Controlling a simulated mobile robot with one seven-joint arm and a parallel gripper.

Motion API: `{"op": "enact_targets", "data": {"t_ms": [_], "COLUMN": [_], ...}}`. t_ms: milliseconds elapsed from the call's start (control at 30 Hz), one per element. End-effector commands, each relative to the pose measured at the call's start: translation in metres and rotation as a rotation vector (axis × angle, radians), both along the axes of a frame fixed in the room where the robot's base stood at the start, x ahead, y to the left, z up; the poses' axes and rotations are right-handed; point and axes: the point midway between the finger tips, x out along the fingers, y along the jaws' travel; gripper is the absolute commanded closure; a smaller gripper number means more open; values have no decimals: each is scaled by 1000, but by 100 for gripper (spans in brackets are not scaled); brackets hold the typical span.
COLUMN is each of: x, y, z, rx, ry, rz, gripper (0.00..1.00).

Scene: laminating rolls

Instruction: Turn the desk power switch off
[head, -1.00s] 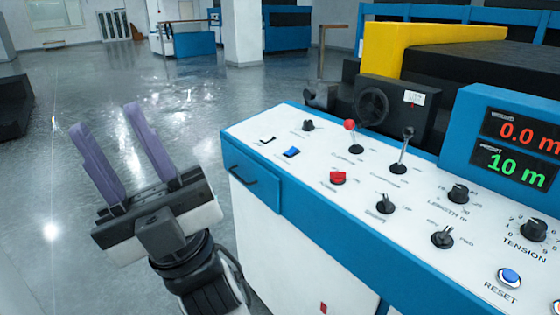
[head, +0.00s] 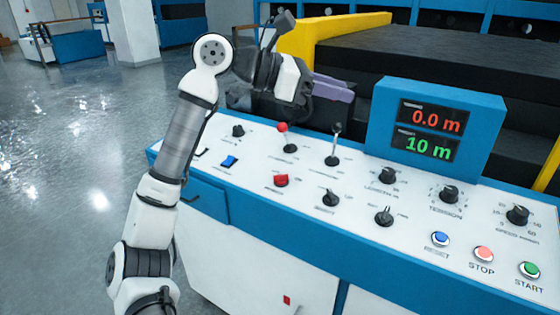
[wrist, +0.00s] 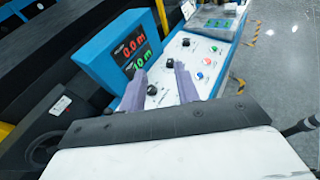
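My gripper (head: 340,88) is above the back of the desk, left of the display and well above both switches. In the wrist view its two purple fingers (wrist: 160,82) are apart with nothing between them, and point toward the desk's right part. Neither rocker switch shows in that view.
A red-knobbed lever (head: 283,128) and a black lever (head: 335,130) rise behind the red switch. Several black knobs and the reset, stop and start buttons (head: 483,254) are to the right. The blue display box (head: 393,105) stands at the back. Floor at left is open.

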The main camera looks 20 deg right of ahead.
Motion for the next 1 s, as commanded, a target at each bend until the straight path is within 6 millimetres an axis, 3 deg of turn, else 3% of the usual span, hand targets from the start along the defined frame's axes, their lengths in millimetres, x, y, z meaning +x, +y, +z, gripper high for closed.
{"op": "enact_targets", "data": {"t_ms": [33,100,200,400,667,1000], "x": [19,47,83,121,129,137], "y": [-21,-29,-14,32,45,44], "z": [-24,-62,-97,-109,-129,-199], "rx": [194,458,788,1182,1265,1260], "ry": [-67,-151,-237,-303,-305,-303], "rz": [26,67,127,218,236,235], "gripper": [68,68,68,68,68,68]}}
